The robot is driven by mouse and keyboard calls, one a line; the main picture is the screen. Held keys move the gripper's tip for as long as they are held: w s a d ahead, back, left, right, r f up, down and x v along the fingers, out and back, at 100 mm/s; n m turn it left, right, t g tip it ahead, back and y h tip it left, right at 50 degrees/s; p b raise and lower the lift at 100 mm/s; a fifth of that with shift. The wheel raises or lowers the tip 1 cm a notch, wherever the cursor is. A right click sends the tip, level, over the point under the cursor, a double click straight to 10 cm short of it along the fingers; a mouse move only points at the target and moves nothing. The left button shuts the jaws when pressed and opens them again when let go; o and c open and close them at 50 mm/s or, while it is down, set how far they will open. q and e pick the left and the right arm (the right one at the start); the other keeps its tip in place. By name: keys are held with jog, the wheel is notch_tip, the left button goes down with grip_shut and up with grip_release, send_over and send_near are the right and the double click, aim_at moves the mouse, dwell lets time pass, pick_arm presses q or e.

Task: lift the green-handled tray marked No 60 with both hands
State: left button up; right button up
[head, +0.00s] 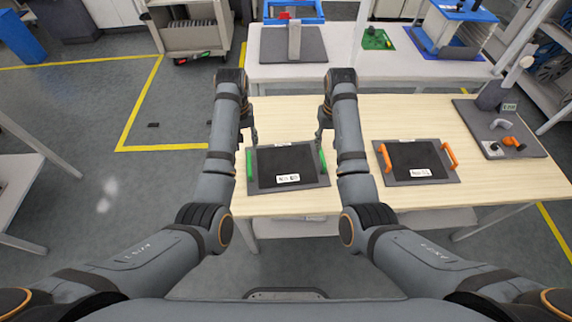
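The green-handled tray (265,183) lies flat on the wooden table, a dark tray with a grey rim. Its left green handle (248,163) and right green handle (323,161) stand at its two sides. A white label (288,178) sits near its front edge; its print is too small to read surely. My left gripper (247,139) is at the far end of the left handle, and my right gripper (321,134) is at the far end of the right handle. Neither visibly grips a handle. My arms partly hide the fingers, so their opening is unclear.
An orange-handled tray (396,181) lies to the right on the same wooden table (400,115). Further right is a dark board (520,140) with fittings. A white table (345,70) with fixtures stands behind. Open floor (130,205) lies to the left.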

aim_at(249, 159)
pick_arm(q)
jog(key=shift+s+r, duration=0.15)
jog(key=shift+r, duration=0.05)
pick_arm(e)
jog(key=shift+s+r, duration=0.15)
jog(key=shift+r, duration=0.05)
pick_arm(q)
jog(key=shift+f, duration=0.55)
pick_arm(e)
jog(key=shift+f, duration=0.55)
pick_arm(q)
notch_tip(249, 159, down, 10)
jog(key=shift+r, duration=0.25)
pick_arm(e)
notch_tip(249, 159, down, 10)
jog(key=shift+r, duration=0.25)
pick_arm(q)
jog(key=shift+c, duration=0.4)
pick_arm(e)
jog(key=shift+c, duration=0.4)
pick_arm(q)
grip_shut()
pick_arm(e)
grip_shut()
